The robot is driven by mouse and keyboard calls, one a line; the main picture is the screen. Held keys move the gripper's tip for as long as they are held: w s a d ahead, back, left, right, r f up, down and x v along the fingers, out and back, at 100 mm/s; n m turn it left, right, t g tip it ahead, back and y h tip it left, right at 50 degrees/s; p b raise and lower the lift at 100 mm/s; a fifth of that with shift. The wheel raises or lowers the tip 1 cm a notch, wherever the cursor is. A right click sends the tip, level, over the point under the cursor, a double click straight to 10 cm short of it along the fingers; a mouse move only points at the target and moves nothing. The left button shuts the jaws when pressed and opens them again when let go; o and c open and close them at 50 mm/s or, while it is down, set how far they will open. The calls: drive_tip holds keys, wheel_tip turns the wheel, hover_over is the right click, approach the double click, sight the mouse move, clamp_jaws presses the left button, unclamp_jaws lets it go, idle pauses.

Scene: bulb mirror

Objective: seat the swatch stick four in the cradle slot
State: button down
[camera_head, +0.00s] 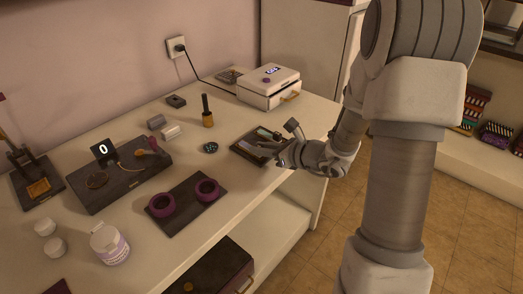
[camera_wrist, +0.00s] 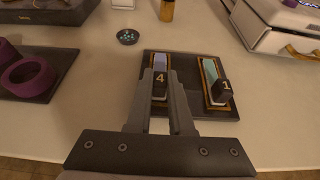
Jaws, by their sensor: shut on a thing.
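The dark cradle (camera_wrist: 190,107) has two gold-edged slots in the wrist view; it also shows in the head view (camera_head: 242,149). My gripper (camera_wrist: 161,78) is shut on swatch stick four (camera_wrist: 160,82), which has a pale lavender strip and a black block marked 4. The stick lies along the left slot, at or just over it; I cannot tell whether it rests fully inside. Swatch stick one (camera_wrist: 218,88), with a teal strip and a black block marked 1, is in the right slot. My fingers hide the stick's near end. In the head view my gripper (camera_head: 281,151) is at the cradle's right side.
A small dark dish (camera_wrist: 128,37) of bits sits left of the cradle. A purple ring (camera_wrist: 22,76) is on a dark board farther left. A white boxy device (camera_head: 268,88) stands behind the cradle. Bare table lies around the cradle.

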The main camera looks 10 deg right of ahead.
drive_tip(key=shift+r, duration=0.1)
drive_tip(key=shift+f, duration=0.2)
drive_tip(key=c, duration=0.8)
unclamp_jaws()
drive_tip(key=shift+r, duration=0.2)
drive_tip(key=shift+s+d+r, duration=0.1)
drive_tip(key=shift+r, duration=0.1)
drive_tip(key=p+v, duration=0.3)
drive_tip(key=v, duration=0.8)
drive_tip(key=shift+s+d, duration=0.2)
drive_tip(key=shift+s, duration=0.1)
drive_tip(key=shift+f, duration=0.1)
